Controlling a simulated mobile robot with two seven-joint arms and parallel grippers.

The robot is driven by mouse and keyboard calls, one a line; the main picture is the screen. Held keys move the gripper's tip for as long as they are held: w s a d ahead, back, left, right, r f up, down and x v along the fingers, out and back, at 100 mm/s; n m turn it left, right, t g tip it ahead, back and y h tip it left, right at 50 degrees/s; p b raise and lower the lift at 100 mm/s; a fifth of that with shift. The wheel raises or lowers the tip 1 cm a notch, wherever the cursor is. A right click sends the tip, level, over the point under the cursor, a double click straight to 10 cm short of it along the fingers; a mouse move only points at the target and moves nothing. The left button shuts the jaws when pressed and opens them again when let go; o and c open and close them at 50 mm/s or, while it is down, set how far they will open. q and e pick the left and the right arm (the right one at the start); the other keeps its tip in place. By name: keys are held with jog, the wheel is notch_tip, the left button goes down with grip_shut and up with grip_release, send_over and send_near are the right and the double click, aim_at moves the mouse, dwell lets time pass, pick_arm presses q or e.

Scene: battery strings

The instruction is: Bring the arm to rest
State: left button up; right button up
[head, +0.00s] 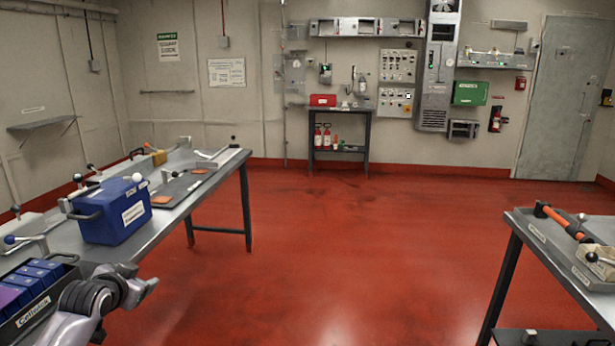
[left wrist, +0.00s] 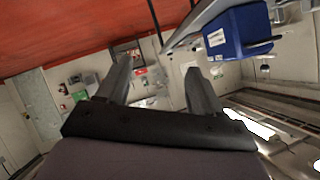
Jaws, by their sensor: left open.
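My left arm shows at the lower left of the head view, with my left gripper (head: 140,288) in front of the near edge of the left bench, only partly visible there. In the left wrist view its two fingers (left wrist: 160,85) are spread apart with nothing between them. That view is tilted, with the red floor at the top. My right gripper is in neither view.
A left bench (head: 222,165) carries a blue box (head: 108,212) with a white label and a tray of blue and purple cells (head: 30,290). The blue box also shows in the left wrist view (left wrist: 238,33). A right bench (head: 530,222) holds an orange-handled tool (head: 560,220). Red floor (head: 330,240) between is clear.

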pick_arm(q)
notch_tip(320, 180, up, 8)
jog(key=w+n+t, duration=0.2)
jog(key=t, duration=0.3)
jog(key=s+d+f+g+h, duration=0.1)
jog(key=s+d+f, duration=0.2)
jog(key=s+f, duration=0.3)
jog(key=s+d+f+m+g+h, duration=0.1)
jog(key=s+d+f, duration=0.3)
jog(key=f, duration=0.3)
jog(key=s+d+f+g+h, duration=0.1)
jog(key=s+d+f, duration=0.2)
jog(key=s+f, duration=0.3)
jog(key=s+d+f+g, duration=0.2)
jog(key=s+f, duration=0.3)
jog(key=s, duration=0.6)
jog(key=s+d+f+n+g+h, duration=0.1)
jog(key=s+d+f, duration=0.4)
jog(key=s, duration=0.6)
jog(key=shift+d+f+g, duration=0.15)
jog(key=shift+d+g, duration=0.1)
jog(key=shift+g, duration=0.25)
jog(key=c, duration=0.5)
jog(key=shift+o, duration=0.2)
jog(key=shift+a, duration=0.15)
